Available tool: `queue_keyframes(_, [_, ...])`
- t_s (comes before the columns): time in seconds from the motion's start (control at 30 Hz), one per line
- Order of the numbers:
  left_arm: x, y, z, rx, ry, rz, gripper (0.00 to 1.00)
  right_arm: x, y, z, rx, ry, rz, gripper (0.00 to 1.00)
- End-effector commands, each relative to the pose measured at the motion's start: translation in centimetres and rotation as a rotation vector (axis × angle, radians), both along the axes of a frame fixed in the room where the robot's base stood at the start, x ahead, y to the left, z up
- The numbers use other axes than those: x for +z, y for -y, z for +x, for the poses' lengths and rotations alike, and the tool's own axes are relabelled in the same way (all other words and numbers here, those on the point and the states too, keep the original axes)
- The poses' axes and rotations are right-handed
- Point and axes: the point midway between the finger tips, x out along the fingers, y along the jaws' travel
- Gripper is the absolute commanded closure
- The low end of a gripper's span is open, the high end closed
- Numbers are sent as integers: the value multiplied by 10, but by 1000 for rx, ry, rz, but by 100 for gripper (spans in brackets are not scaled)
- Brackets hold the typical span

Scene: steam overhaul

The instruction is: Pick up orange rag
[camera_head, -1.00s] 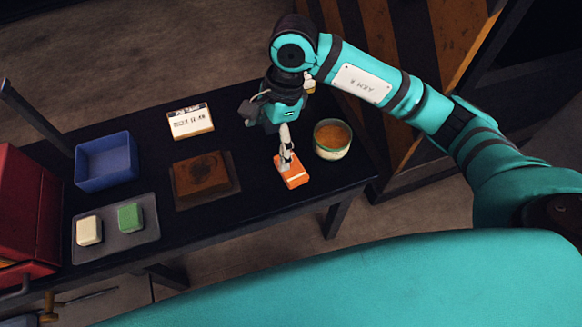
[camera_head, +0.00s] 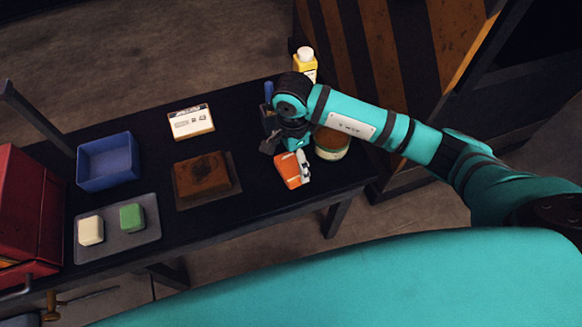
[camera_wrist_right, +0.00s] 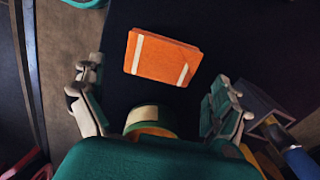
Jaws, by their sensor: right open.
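The orange rag (camera_head: 288,172), folded flat with pale stripes, lies on the dark table near its front edge at the right. In the wrist view the rag (camera_wrist_right: 163,58) lies ahead of the spread fingers, with black table around it. My right gripper (camera_head: 300,166) is just above the rag, its visible finger overlapping the rag's right side in the head view. In the wrist view the right gripper (camera_wrist_right: 155,82) is open and empty. Whether a finger touches the rag is unclear. My left gripper is not in view.
A round tin (camera_head: 332,146) stands close right of the rag, partly hidden by my arm. A yellow bottle (camera_head: 304,66) is behind.

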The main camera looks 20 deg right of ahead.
Motion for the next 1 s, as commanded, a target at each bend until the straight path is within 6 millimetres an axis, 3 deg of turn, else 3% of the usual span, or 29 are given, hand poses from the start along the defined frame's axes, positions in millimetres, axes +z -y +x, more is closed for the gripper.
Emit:
queue_keyframes(0.3, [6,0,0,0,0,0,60,-44,-3,1,-2,-4,0,0])
queue_keyframes(0.63, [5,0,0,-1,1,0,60,-50,-3,1,0,-1,1,1])
queue_keyframes(0.93, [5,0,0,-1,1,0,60,-50,-3,1,0,-2,0,41])
queue_keyframes(1.0, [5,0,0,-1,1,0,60,-49,-3,1,0,-1,1,43])
